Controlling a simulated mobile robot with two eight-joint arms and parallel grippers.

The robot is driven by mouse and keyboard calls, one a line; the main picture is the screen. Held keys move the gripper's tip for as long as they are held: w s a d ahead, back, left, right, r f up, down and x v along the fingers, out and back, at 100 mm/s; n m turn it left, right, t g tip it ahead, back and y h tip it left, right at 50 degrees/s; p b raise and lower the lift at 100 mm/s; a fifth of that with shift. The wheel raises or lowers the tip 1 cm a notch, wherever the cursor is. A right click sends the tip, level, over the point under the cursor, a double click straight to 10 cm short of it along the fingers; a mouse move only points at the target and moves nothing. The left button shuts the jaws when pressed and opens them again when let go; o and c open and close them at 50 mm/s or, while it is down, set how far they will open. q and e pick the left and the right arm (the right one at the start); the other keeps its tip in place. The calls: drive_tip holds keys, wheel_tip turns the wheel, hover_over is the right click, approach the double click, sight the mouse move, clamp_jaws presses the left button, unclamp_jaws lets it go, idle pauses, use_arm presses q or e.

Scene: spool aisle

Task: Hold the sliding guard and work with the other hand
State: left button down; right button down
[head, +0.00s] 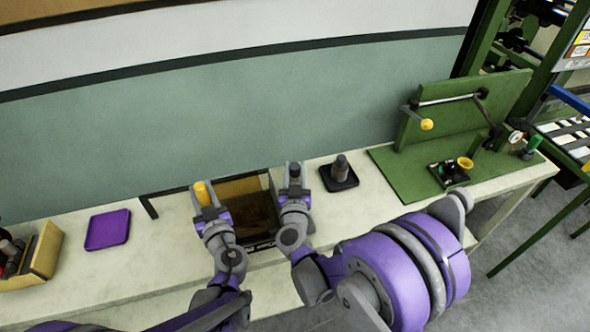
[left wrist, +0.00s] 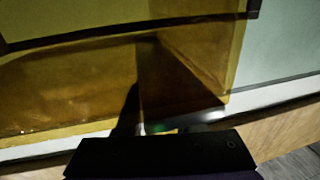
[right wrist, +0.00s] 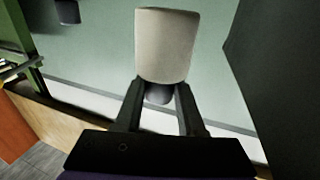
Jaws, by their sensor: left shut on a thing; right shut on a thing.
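An open dark-framed box (head: 270,200) with an amber panel (head: 240,187) at its back stands on the bench between my grippers. The amber panel, which looks like the sliding guard, fills much of the left wrist view (left wrist: 60,90). My left gripper (head: 205,199) is at the box's left side, shut on a yellow knob (head: 202,190); its grip is unclear in the left wrist view. My right gripper (head: 294,176) is at the box's right side. It is shut on a pale grey cylinder (right wrist: 165,45), held upright above the fingers in the right wrist view.
A black tray (head: 340,183) with a dark grey piece (head: 341,166) stands right of the box. A green fixture (head: 400,180) with a yellow-knobbed crank is farther right. A purple tray (head: 107,229) and a tan bin (head: 42,250) lie left. Bench between purple tray and box is mostly clear.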

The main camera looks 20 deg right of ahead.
use_arm(q)
drive_tip(key=a, duration=1.4)
drive_tip(key=shift+a, duration=0.3)
idle(1.1)
use_arm(e)
drive_tip(key=r+h, duration=0.1)
drive_tip(key=r, duration=0.1)
drive_tip(key=d+r+m+h, duration=0.1)
drive_tip(key=r, duration=0.2)
drive_tip(key=d+r+g, duration=0.1)
drive_tip(key=r, duration=0.2)
drive_tip(key=shift+w+m+h, duration=0.25)
drive_tip(key=shift+m+h, duration=0.15)
drive_tip(key=s+a+y, duration=0.1)
drive_tip(key=a, duration=0.4)
drive_tip(key=s+a+n+y, duration=0.1)
drive_tip(key=a, duration=0.4)
drive_tip(key=s+a+n+t+y, duration=0.1)
drive_tip(key=a, duration=0.4)
drive_tip(key=shift+a+f+y, duration=0.3)
drive_tip(key=shift+a+f, duration=0.1)
hover_over(246, 196)
wheel_tip(246, 196, down, 5)
drive_tip(key=shift+r, duration=0.1)
drive_tip(key=shift+f, duration=2.6)
drive_tip(key=shift+f, duration=0.55)
